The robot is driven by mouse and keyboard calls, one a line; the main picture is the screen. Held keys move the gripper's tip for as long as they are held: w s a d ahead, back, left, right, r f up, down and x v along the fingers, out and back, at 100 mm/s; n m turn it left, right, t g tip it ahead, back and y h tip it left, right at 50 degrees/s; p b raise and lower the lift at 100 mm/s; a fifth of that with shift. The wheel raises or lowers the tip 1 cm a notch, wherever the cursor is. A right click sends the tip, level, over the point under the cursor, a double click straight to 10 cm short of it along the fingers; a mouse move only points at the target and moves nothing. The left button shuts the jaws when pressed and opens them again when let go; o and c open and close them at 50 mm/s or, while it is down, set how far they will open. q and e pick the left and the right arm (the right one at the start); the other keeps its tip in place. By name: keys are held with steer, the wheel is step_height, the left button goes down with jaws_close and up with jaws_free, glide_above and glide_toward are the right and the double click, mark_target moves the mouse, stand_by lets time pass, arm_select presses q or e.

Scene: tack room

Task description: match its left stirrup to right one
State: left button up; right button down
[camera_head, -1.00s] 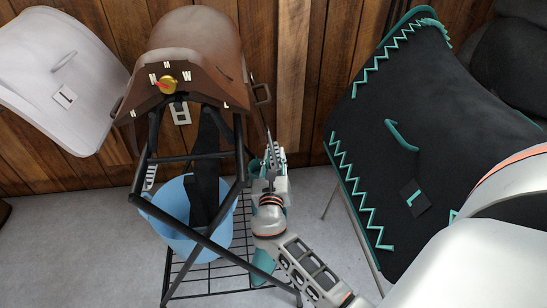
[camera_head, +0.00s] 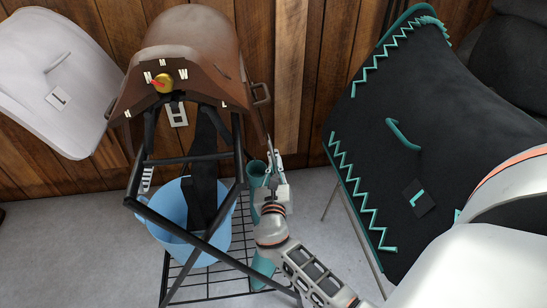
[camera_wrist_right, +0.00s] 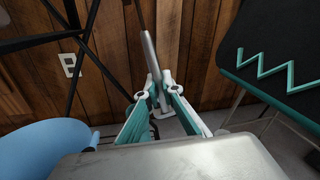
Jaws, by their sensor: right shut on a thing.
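A brown saddle (camera_head: 195,40) sits on a black metal stand (camera_head: 140,175). A stirrup (camera_head: 148,179) with a pale, ribbed tread hangs on its picture-left side. On the picture-right side a thin dark strap runs down to my right gripper (camera_head: 274,172). The gripper is shut on a grey metal stirrup, which shows in the right wrist view (camera_wrist_right: 149,55) as an upright, slightly tilted bar between the teal-and-white fingers (camera_wrist_right: 158,88). In the head view the gripper partly hides this stirrup. My left gripper is out of view.
A blue bucket (camera_head: 174,214) stands among the stand's legs, above a wire rack (camera_head: 207,283). A teal cylindrical thing (camera_head: 263,270) is behind my right wrist. A black pad with teal trim (camera_head: 440,130) is at right, a white pad (camera_head: 45,75) at left. A wooden wall is behind.

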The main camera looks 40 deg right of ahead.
steer(key=c, duration=2.2)
jaws_free()
steer(key=shift+r, duration=0.1)
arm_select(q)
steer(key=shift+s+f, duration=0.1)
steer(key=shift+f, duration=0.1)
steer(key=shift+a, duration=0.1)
arm_select(e)
steer(key=shift+s+a, duration=0.1)
steer(key=v, duration=1.1)
steer(key=shift+s+a, duration=0.25)
